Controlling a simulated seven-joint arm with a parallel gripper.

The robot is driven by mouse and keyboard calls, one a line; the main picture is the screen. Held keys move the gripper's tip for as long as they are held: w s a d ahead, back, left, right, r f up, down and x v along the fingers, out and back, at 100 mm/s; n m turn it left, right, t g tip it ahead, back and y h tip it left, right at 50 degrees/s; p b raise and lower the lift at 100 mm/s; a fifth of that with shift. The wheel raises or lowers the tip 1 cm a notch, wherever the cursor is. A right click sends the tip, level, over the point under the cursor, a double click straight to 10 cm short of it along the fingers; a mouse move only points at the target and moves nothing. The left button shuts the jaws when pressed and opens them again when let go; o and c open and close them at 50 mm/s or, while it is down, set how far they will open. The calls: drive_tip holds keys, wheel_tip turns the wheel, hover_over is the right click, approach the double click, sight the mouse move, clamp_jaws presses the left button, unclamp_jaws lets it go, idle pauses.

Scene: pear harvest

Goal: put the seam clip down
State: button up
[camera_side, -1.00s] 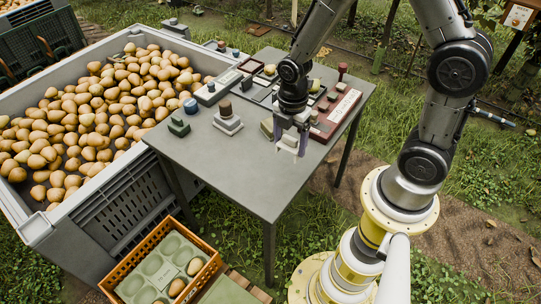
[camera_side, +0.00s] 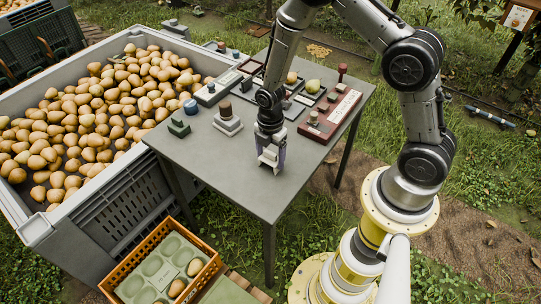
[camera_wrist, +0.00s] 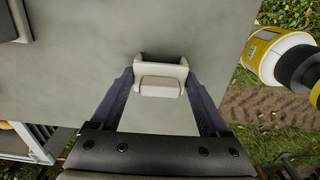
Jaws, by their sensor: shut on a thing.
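The seam clip (camera_wrist: 161,84) is a pale grey-white piece with a raised bar and upright ends. It sits between the two dark fingers of my gripper (camera_wrist: 160,92) in the wrist view, with a finger against each end. In the side view my gripper (camera_side: 270,162) points down over the front part of the grey table (camera_side: 225,180), and the pale clip shows between its fingers. The clip is low, close to the tabletop; I cannot tell whether it touches it.
The tabletop around the gripper is clear. A large pear bin (camera_side: 95,200) adjoins the table.

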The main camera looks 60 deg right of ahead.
drive_tip(key=shift+f, duration=0.2)
drive_tip(key=o, duration=1.2)
drive_tip(key=shift+r, duration=0.15)
wheel_tip(320, 180, up, 12)
wheel_tip(320, 180, up, 14)
drive_tip(key=m+t, duration=0.3)
drive_tip(key=m, duration=0.5)
hover_over(271, 152)
drive_tip(key=s, duration=0.7)
drive_tip(key=shift+s+a+r+m+t, duration=0.1)
drive_tip(key=shift+s+r+m+t, duration=0.35)
drive_tip(key=shift+s+r+m, duration=1)
drive_tip(key=shift+s+a+r+m+t, duration=0.15)
drive_tip(key=shift+s+r+m+t, duration=0.35)
drive_tip(key=shift+s+m, duration=1.75)
drive_tip(key=shift+s+a+r+m+t, duration=0.1)
drive_tip(key=shift+s+r+m+t, duration=0.25)
drive_tip(key=shift+s+r+m, duration=1.45)
